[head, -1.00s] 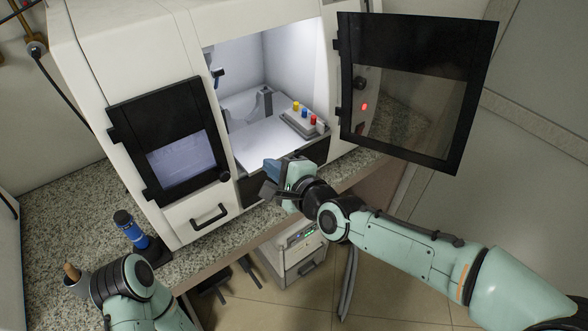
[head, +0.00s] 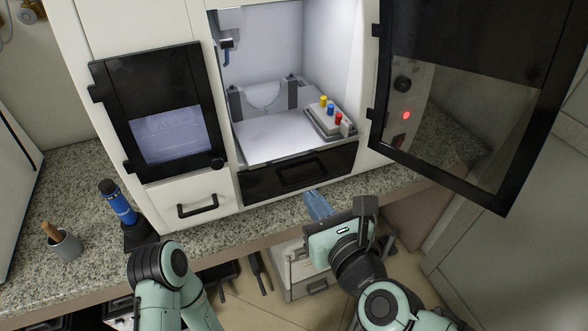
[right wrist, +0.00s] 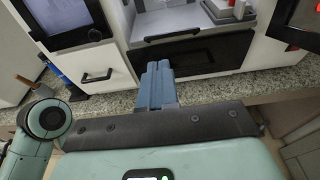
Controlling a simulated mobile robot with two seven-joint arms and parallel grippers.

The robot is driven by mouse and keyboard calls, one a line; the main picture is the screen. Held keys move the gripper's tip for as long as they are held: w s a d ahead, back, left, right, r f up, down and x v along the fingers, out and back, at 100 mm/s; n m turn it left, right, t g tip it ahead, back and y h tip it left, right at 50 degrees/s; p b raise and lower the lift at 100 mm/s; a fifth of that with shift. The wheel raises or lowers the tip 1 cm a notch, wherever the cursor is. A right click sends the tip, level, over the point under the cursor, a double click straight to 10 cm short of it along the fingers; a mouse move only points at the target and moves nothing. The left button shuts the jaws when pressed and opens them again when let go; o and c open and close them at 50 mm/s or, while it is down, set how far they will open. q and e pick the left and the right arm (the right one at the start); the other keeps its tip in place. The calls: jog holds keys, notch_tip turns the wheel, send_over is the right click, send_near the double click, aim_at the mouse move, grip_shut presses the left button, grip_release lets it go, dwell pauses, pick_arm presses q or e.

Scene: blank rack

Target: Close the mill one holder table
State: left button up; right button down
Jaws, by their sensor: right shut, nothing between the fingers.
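The mill's holder table (head: 270,142) is a white slab inside the lit chamber. I cannot tell for sure whether the panel is flush with the cabinet. The handle also shows in the right wrist view (right wrist: 172,37). My right gripper (head: 317,203) is shut and empty, its blue fingers pointing at the panel from in front and below. In the right wrist view its fingers (right wrist: 158,83) overlap the panel's lower left; contact is unclear. My left gripper is out of view.
The chamber's glazed door (head: 455,145) stands open at right. A smaller windowed door (head: 165,120) is shut at left, above a drawer handle (head: 203,206). A blue-and-black tool (head: 118,205) and a cup (head: 64,243) stand on the granite counter (head: 85,180).

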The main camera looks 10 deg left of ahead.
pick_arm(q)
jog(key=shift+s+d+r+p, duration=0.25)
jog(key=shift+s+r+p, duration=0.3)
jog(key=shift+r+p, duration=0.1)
pick_arm(e)
send_near(279, 153)
jog(key=shift+w+a+r, duration=0.2)
jog(key=shift+w+a, duration=0.4)
jog(key=shift+w, duration=0.1)
jog(key=shift+w+a, duration=0.15)
jog(key=shift+w, duration=0.15)
jog(key=x, duration=0.2)
jog(key=r+x, duration=0.1)
jog(key=x, duration=0.4)
jog(key=shift+w+a+r, duration=0.15)
jog(key=shift+w+a, duration=0.05)
jog(key=shift+w, duration=0.15)
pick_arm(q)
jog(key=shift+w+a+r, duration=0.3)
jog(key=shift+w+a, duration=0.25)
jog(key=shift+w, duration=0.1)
pick_arm(e)
jog(key=shift+s+d+r, duration=0.1)
jog(key=shift+r, duration=0.1)
